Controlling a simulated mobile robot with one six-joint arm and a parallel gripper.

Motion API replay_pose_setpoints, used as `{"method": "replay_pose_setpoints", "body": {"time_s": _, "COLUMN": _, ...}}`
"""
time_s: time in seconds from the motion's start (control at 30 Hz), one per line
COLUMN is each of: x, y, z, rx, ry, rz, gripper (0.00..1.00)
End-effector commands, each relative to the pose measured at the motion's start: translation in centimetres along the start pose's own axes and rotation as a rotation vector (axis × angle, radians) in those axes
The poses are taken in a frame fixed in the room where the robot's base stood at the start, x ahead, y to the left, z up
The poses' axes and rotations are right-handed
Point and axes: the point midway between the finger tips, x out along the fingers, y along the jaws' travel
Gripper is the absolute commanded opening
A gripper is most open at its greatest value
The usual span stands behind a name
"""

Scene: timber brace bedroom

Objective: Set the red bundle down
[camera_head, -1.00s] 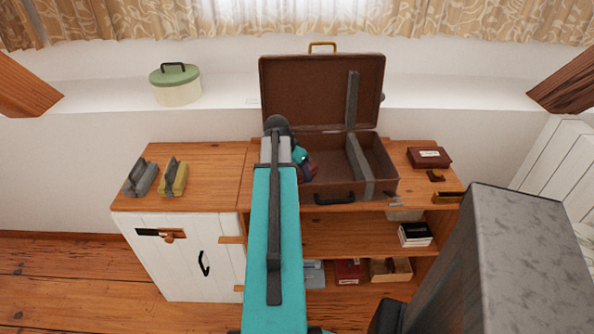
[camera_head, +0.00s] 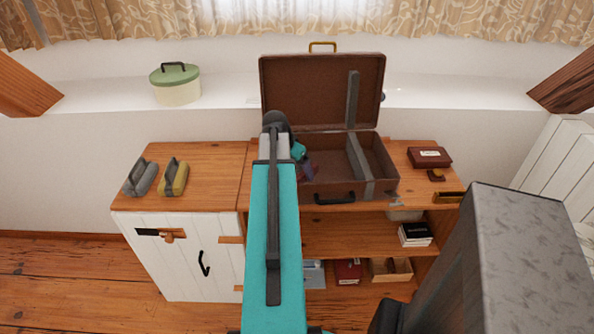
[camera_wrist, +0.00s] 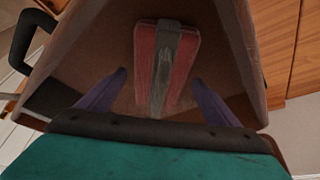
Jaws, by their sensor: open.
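The red bundle (camera_wrist: 145,52) has a grey band along its middle and lies on the floor of the open brown suitcase (camera_head: 378,166). The wrist view shows it ahead of and between the spread purple fingers of my gripper (camera_wrist: 158,98), with a gap on each side. My gripper is open and inside the suitcase's left part. In the head view my arm hides most of the gripper (camera_head: 305,170) and the bundle cannot be made out.
A grey bundle (camera_head: 141,178) and a yellow bundle (camera_head: 173,177) lie on the cabinet top at left. The suitcase lid (camera_head: 310,92) stands open behind. A dark red box (camera_head: 429,157) is right of the suitcase. A green-lidded tin (camera_head: 176,86) stands on the ledge.

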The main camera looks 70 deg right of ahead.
Motion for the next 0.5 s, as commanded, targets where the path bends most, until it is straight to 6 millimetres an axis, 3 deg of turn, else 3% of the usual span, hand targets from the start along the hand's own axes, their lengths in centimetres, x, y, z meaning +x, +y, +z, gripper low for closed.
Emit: {"method": "replay_pose_setpoints", "body": {"time_s": 0.5, "x": -6.1, "y": 0.0, "z": 0.0, "rx": 0.000, "ry": 0.001, "rz": -0.001, "gripper": 0.85}}
